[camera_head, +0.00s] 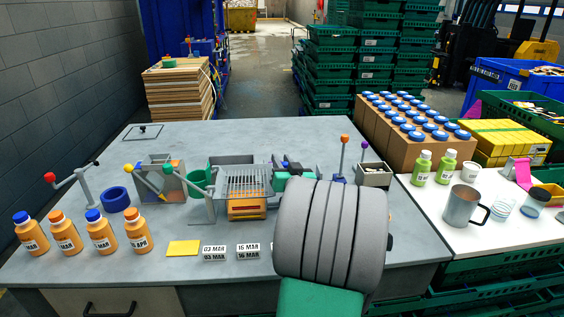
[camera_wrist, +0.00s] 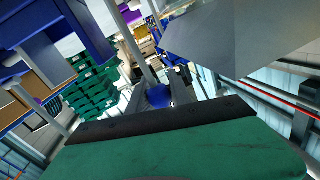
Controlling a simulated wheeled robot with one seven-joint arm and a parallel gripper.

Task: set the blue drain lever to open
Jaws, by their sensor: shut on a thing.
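The blue knob (camera_wrist: 158,96), the end of the drain lever, shows in the wrist view between the two grey fingers of my gripper (camera_wrist: 158,101), which is shut on it. Most of the lever is hidden there, so I cannot tell its setting. In the head view my own grey arm covers the gripper and the blue knob, at the right part of the grey bench (camera_head: 215,283).
Other levers stand on the bench: red-knobbed (camera_head: 50,177), yellow-knobbed (camera_head: 129,168), green-knobbed (camera_head: 187,183), orange-knobbed (camera_head: 345,139) and purple-knobbed (camera_head: 364,145). Several orange bottles (camera_head: 66,235) stand front left. A metal mug (camera_head: 460,207) stands on the white table at right.

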